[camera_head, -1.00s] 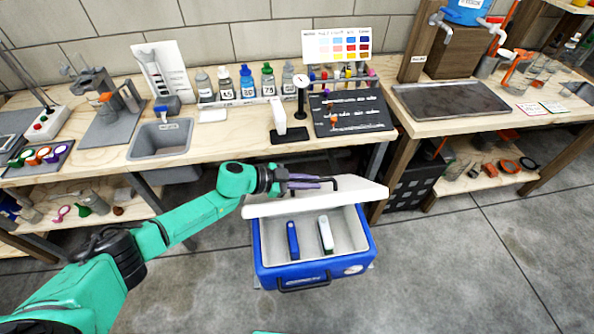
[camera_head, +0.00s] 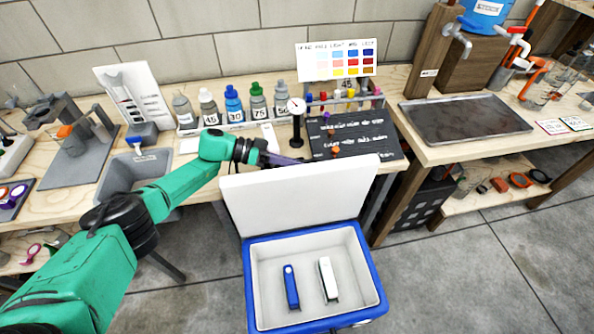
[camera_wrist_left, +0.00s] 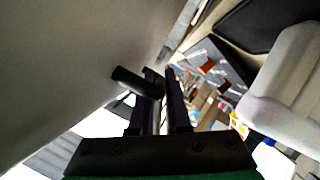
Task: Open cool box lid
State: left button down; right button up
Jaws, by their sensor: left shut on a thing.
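The blue cool box (camera_head: 378,285) stands on the floor in front of the workbench. Its white lid (camera_head: 300,199) is raised steeply at the back, and the inside is open to view. A blue object (camera_head: 291,287) and a white object (camera_head: 328,280) lie in it. My left gripper (camera_head: 284,160) is at the top edge of the lid, partly hidden behind it. In the left wrist view its dark fingers (camera_wrist_left: 166,88) are closed on a black bar handle (camera_wrist_left: 138,82) beside the pale lid. My right gripper is not in view.
A second bench (camera_head: 440,146) stands at the right. The floor (camera_head: 470,270) right of the box is clear.

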pick_arm(q)
jog(key=shift+w+a+f+b, duration=0.15)
jog(key=shift+w+f+b, duration=0.15)
jog(key=shift+w, duration=0.15)
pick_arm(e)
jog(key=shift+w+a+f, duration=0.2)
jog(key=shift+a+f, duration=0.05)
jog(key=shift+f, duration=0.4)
pick_arm(q)
jog(key=c, duration=1.2)
grip_release()
jog(key=shift+o, duration=0.2)
jog(key=shift+r, duration=0.1)
jog(key=b+v, duration=0.3)
jog(key=v, duration=1.1)
jog(key=shift+a+b, duration=0.3)
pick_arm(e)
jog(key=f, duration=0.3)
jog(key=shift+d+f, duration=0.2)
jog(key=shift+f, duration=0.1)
pick_arm(q)
jog(key=shift+w, duration=0.1)
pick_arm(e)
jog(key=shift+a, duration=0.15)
